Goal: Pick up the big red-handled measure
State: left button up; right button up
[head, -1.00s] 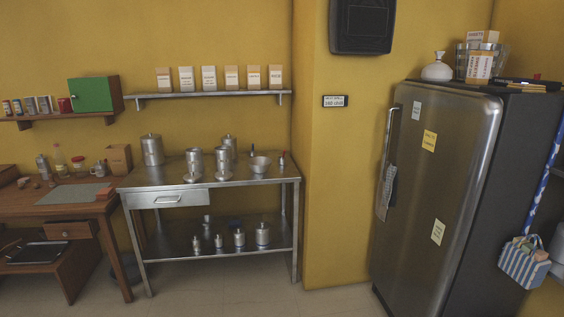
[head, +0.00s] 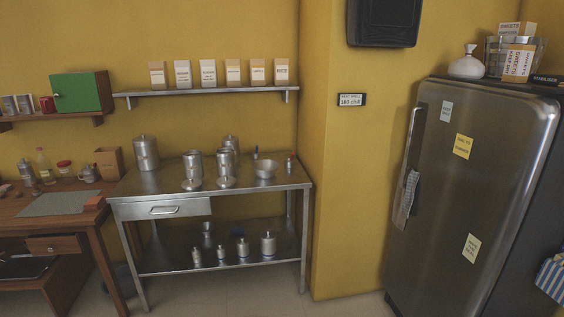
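A small upright thing with a red part (head: 290,163) stands at the right end of the steel table's top. It may be the red-handled measure, but it is too small to tell its shape or size. A slim dark upright thing (head: 256,154) stands near it, behind the steel bowl (head: 265,171). The steel table (head: 260,197) also bears several steel canisters; the tallest one (head: 145,152) is at the back left. Two low round lids or dishes lie at the front of the top, one of them left of centre (head: 190,185). Neither of my grippers is in view.
Smaller canisters (head: 268,244) stand on the table's lower shelf. A wall shelf (head: 210,91) with several cartons hangs above. A wooden desk (head: 60,212) stands to the left, a steel fridge (head: 470,190) to the right. The floor before the table shows only in part.

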aim_at(289, 163)
jog(key=i+j, duration=0.3)
jog(key=i, duration=0.2)
jog(key=i+j, duration=0.3)
jog(key=i, duration=0.15)
jog(key=i+j, duration=0.3)
jog(key=i, duration=0.2)
jog(key=i+j+u, duration=0.1)
jog(key=i+j, duration=0.25)
jog(key=i, duration=0.1)
